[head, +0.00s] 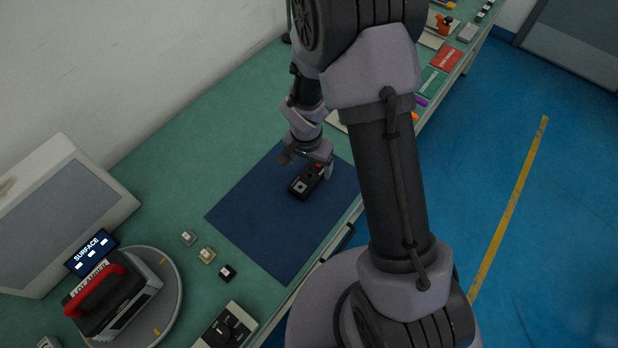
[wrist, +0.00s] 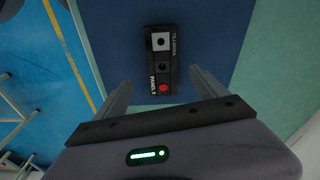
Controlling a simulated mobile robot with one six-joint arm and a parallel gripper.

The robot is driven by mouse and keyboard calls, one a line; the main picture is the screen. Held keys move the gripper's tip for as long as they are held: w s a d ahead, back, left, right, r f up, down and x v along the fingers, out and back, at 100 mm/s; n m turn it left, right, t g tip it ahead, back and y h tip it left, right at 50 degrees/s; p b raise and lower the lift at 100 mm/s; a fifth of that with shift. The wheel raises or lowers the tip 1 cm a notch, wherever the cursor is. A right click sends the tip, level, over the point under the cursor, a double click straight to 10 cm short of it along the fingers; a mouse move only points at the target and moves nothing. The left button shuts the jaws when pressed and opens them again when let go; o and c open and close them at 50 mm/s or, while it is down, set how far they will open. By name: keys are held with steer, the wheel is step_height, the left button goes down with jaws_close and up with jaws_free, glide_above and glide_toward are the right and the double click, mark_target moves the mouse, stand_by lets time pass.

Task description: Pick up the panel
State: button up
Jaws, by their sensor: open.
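The panel (head: 303,186) is a small black box on the dark blue mat (head: 262,220) on the green bench. In the wrist view the panel (wrist: 161,62) shows a grey square with a dark knob, a black middle part, a red button and the lettering "PANEL" on its side. My gripper (head: 308,166) is above the mat at the panel's far end. In the wrist view my gripper (wrist: 161,84) is open, with one finger on each side of the panel's red-button end. I see gaps between the fingers and the panel.
Three small square blocks, among them a beige one (head: 206,255), lie left of the mat. A round turntable (head: 172,290) carries a black box with a red handle (head: 95,285). A grey box (head: 65,210) stands by the wall. Red and green cards (head: 446,58) lie further along the bench.

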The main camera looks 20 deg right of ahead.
mark_target(310, 177)
steer(key=f, duration=0.2)
steer(key=f+b, duration=0.1)
steer(key=f, duration=0.1)
steer(key=f+b, duration=0.1)
steer(key=f, duration=0.1)
steer(key=shift+w, duration=0.4)
steer(key=c, duration=1.7)
